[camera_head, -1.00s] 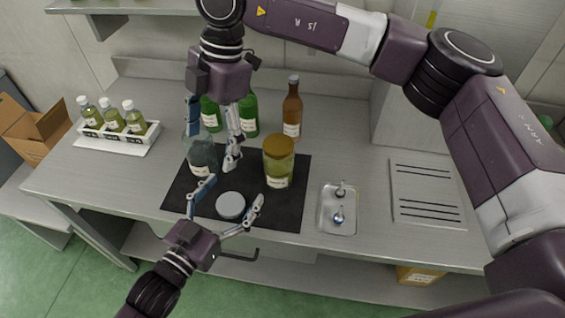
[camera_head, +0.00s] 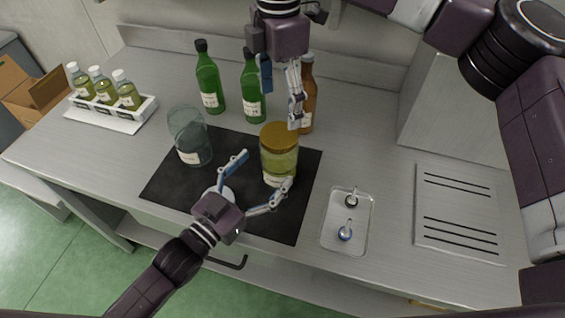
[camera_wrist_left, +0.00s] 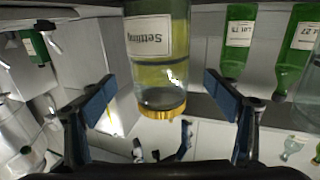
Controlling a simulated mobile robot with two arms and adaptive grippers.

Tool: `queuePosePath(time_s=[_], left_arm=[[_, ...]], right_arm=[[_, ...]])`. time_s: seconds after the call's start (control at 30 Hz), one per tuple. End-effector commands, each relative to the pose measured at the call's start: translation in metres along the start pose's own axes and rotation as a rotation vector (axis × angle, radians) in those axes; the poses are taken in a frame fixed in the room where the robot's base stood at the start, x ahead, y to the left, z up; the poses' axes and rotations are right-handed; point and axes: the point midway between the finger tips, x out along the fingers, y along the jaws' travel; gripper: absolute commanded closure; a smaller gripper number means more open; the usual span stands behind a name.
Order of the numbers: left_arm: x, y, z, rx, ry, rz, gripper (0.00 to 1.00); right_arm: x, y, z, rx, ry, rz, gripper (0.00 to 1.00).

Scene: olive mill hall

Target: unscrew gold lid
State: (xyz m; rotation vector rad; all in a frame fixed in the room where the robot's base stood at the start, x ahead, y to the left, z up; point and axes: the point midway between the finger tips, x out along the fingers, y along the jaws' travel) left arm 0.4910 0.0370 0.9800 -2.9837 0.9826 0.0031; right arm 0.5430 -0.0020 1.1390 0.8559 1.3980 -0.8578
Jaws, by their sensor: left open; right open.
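The gold lid (camera_head: 279,136) sits on an upright glass jar (camera_head: 280,165) of yellow-green liquid, on the black mat (camera_head: 165,185). In the left wrist view the jar (camera_wrist_left: 158,70) appears upside down, labelled "Settling", with the gold lid (camera_wrist_left: 160,112) at its lower end. My left gripper (camera_head: 263,171) is open, its fingers either side of the jar's front; I cannot tell whether they touch it. My right gripper (camera_head: 280,106) is open and empty, above and behind the lid. A pale disc (camera_head: 222,192) on the mat is partly hidden by my left gripper.
An open, lidless glass jar (camera_head: 191,140) stands left on the mat. Green bottles (camera_head: 209,85) and a brown bottle (camera_head: 307,100) stand behind. A clear tray (camera_head: 347,225) with two small stoppers lies right. A bottle rack (camera_head: 110,108) is far left.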

Motion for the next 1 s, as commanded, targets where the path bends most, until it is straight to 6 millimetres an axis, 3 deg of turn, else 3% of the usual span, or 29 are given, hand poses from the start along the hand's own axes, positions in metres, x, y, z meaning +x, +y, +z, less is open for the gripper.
queuePosePath(time_s=[0.2,0.4,0.77,1.0], left_arm=[[0.036,0.000,-0.002,0.000,0.001,0.000,0.18],[0.058,0.001,-0.001,0.000,0.000,0.001,0.18],[0.064,0.001,0.000,0.000,-0.002,0.001,0.18],[0.064,0.001,0.000,0.000,-0.002,0.001,0.42]], right_arm=[[-0.001,0.000,-0.001,-0.001,0.001,0.000,0.24],[-0.001,0.000,-0.001,-0.001,0.001,0.000,0.24],[-0.001,0.000,-0.001,-0.001,0.001,0.000,0.24],[-0.001,0.000,-0.001,-0.001,0.001,0.000,0.24]])
